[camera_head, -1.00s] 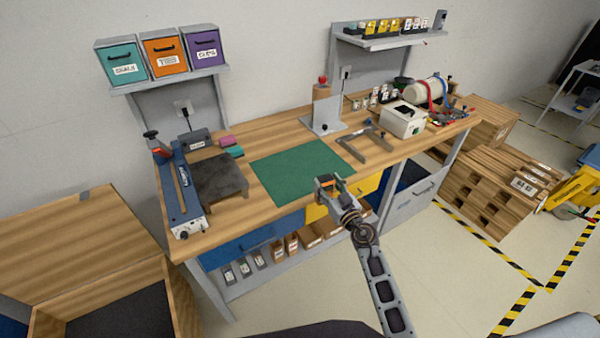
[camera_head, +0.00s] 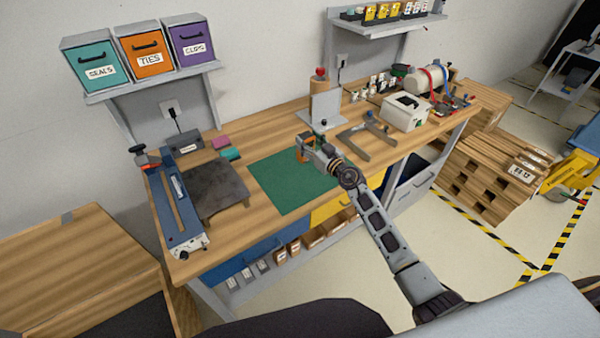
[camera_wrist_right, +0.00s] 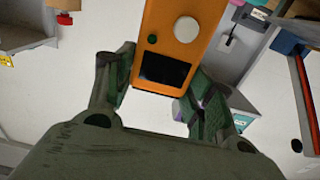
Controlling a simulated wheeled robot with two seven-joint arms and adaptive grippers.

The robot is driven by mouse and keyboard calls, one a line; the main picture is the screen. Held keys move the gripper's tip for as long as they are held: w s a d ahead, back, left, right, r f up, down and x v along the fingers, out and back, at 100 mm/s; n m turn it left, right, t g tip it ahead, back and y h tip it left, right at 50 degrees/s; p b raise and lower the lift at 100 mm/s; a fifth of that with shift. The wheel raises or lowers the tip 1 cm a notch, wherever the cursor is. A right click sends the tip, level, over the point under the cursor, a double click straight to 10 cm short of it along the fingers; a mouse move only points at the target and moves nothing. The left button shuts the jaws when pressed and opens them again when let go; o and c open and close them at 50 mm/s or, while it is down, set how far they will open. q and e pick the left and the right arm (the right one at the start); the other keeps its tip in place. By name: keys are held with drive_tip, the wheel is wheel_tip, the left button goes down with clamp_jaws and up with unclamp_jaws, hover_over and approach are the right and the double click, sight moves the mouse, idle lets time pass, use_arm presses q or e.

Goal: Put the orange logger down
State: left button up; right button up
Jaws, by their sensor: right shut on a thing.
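The orange logger (camera_wrist_right: 178,38) is between the fingers of my right gripper in the right wrist view. It has a white round knob, a dark screen and a small green button. My right gripper (camera_wrist_right: 160,85) is shut on it. In the head view the logger (camera_head: 301,150) is a small orange patch at the tip of my right gripper (camera_head: 307,148), over the back right part of the green mat (camera_head: 285,190). I cannot tell the gap between logger and mat. My left gripper is not in view.
A dark stand (camera_head: 212,188) and a blue sealer (camera_head: 177,205) are left of the mat. A grey upright plate with a red-topped post (camera_head: 322,105) stands behind it. A grey bracket (camera_head: 368,138) and a white box printer (camera_head: 405,112) are to the right. The mat's front left is clear.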

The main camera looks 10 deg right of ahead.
drive_tip(key=shift+w+r, duration=0.15)
drive_tip(key=shift+w, duration=0.1)
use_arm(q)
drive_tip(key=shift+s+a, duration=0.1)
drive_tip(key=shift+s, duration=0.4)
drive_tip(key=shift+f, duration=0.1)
use_arm(e)
drive_tip(key=shift+f+b, duration=0.75)
drive_tip(key=shift+f, duration=0.65)
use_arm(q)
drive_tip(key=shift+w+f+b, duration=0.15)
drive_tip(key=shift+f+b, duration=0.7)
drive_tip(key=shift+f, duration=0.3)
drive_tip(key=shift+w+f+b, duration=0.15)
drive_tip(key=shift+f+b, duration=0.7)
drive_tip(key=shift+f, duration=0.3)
use_arm(e)
drive_tip(key=shift+f, duration=1.75)
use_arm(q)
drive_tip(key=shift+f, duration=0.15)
use_arm(e)
drive_tip(key=shift+f, duration=0.1)
use_arm(q)
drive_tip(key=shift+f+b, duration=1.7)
drive_tip(key=shift+b, duration=0.1)
use_arm(e)
drive_tip(key=shift+f, duration=1.75)
